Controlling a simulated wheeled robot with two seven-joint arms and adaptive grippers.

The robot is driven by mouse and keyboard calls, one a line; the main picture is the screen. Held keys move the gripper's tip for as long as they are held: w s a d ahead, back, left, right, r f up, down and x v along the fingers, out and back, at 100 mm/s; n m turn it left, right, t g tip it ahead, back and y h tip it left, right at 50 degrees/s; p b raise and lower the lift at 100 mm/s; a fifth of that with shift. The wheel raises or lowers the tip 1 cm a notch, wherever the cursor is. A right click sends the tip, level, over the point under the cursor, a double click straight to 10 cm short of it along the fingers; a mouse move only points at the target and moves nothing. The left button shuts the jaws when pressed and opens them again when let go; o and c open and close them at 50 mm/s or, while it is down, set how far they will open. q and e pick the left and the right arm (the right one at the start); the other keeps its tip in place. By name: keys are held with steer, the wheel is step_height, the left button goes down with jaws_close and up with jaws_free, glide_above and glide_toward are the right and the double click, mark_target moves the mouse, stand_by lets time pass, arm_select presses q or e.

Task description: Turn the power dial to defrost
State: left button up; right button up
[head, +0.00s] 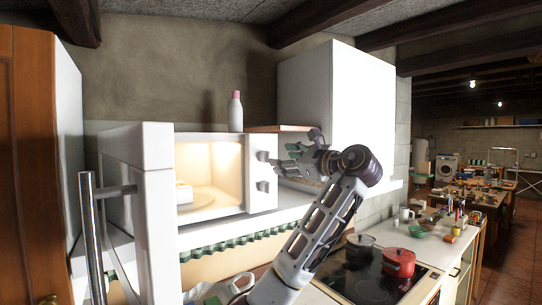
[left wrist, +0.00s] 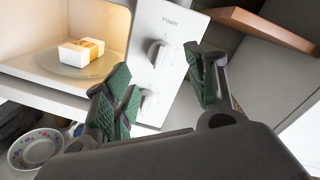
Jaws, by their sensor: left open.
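The white microwave (head: 248,200) stands on a shelf, door (head: 155,215) swung open to the left and interior lit. Its panel carries two knobs. The upper one, the power dial (head: 263,156), sits below the word "Power" in the left wrist view (left wrist: 158,53). The lower knob (head: 263,187) also shows in the left wrist view (left wrist: 149,101), partly behind a finger. My left gripper (head: 282,163) is open in front of the panel. In the left wrist view its green-padded fingers (left wrist: 162,88) are spread and appear apart from the dial. My right gripper is not in view.
A white and yellow package (left wrist: 82,50) rests on the glass turntable inside. A white bottle with a pink cap (head: 236,112) stands on top of the microwave. A white cabinet (head: 340,110) is at the right. A red pot (head: 398,263) stands on the hob below.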

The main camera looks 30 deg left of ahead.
mark_target(267, 157)
arm_select(q)
steer(key=p+x, duration=0.1)
steer(key=x, duration=0.6)
steer(key=shift+p, duration=0.35)
steer(key=shift+d, duration=0.1)
steer(key=shift+c, duration=0.5)
steer(key=c, duration=0.7)
steer(key=shift+c, duration=1.3)
